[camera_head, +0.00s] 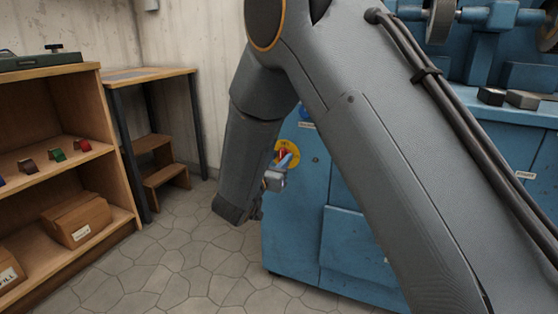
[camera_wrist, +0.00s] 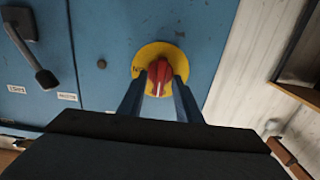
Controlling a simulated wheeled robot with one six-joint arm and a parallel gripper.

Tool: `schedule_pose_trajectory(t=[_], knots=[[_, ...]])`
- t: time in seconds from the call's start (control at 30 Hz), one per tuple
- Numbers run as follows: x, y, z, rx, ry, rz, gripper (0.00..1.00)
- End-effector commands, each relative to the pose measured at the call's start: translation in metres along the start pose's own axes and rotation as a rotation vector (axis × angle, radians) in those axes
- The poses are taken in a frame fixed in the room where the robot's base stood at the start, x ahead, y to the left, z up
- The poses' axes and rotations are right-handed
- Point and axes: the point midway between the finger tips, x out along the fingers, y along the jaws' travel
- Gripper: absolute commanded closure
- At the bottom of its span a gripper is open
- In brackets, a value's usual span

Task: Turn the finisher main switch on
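The finisher main switch is a red rotary knob (camera_wrist: 160,70) on a round yellow plate (camera_wrist: 150,49), set in the blue machine's side panel. A pale line on the knob points down toward my gripper in the wrist view. In the head view the yellow plate (camera_head: 292,147) shows with the red knob partly covered by my gripper (camera_head: 280,165). My gripper (camera_wrist: 160,80) is at the knob, with its two fingers apart, one on each side of it. I cannot tell whether either fingertip touches the knob. The plate's lettering is too small to read fully.
The blue finisher (camera_head: 297,222) carries grinding wheels at the top right. A dark lever (camera_wrist: 33,50) sits on its panel, left in the wrist view. A wooden shelf (camera_head: 95,118) stands at the left, with a table (camera_head: 150,74) and step stool behind. Stone floor between is clear.

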Motion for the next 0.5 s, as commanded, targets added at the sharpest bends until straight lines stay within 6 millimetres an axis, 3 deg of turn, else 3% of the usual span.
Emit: schedule_pose_trajectory(t=[0.07,0.23,0.5], knots=[[-0.0001,0.0000,-0.0002,0.000,0.000,0.000,0.70],[-0.0002,0.0000,-0.0001,0.000,0.000,0.000,0.99],[-0.0003,-0.0001,-0.0003,0.011,0.000,0.000,1.00]])
